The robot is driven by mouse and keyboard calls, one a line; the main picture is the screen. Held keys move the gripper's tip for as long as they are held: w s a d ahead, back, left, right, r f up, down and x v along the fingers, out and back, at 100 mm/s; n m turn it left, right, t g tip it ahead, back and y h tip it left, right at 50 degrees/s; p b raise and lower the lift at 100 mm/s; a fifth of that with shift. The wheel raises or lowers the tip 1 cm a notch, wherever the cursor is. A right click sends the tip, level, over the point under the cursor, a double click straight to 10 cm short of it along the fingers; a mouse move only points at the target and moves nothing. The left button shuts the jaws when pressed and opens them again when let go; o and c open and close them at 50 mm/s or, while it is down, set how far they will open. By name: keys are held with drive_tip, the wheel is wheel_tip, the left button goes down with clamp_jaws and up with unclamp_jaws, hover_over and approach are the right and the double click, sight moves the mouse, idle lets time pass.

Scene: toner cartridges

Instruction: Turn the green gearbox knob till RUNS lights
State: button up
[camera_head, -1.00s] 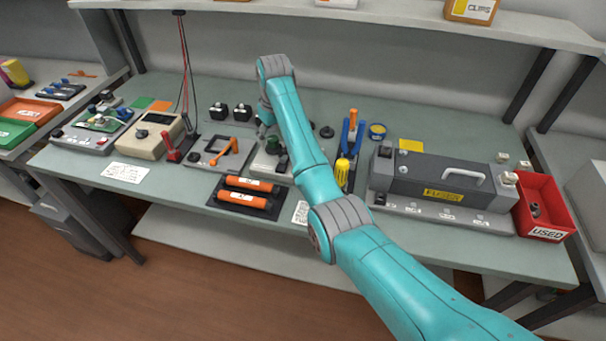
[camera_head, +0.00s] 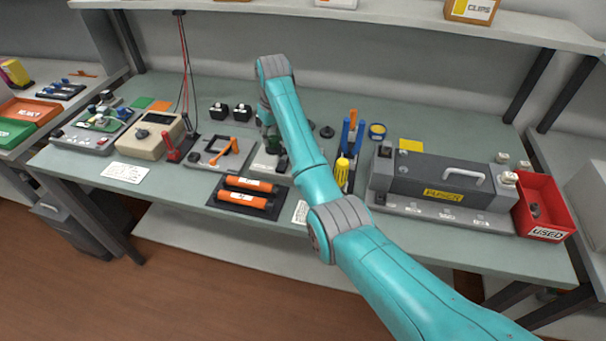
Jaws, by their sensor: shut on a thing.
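The green knob (camera_head: 272,146) stands on a small pale gearbox unit (camera_head: 262,166) in the middle of the bench, partly hidden behind my arm. My gripper (camera_head: 272,141) points down at the knob and is shut on it. The fingers are small, dark and partly covered by the arm, so their exact hold is hard to see. No lit RUNS lamp can be made out from here.
Left of the unit is a grey plate with an orange lever (camera_head: 225,151); in front lie orange rollers (camera_head: 247,192) on a dark tray. Right of my arm stand upright tools (camera_head: 346,150), a grey fuser unit (camera_head: 437,184) and a red USED bin (camera_head: 541,200).

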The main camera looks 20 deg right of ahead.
drive_tip(key=m, duration=0.4)
drive_tip(key=shift+m+h, duration=0.4)
drive_tip(key=m, duration=0.5)
drive_tip(key=shift+g+h, duration=0.3)
drive_tip(key=m, duration=0.4)
drive_tip(key=shift+h, duration=0.3)
drive_tip(key=m+g, duration=0.1)
drive_tip(key=m, duration=0.3)
drive_tip(key=shift+f+m, duration=0.1)
drive_tip(key=shift+m, duration=0.2)
drive_tip(key=o, duration=0.9)
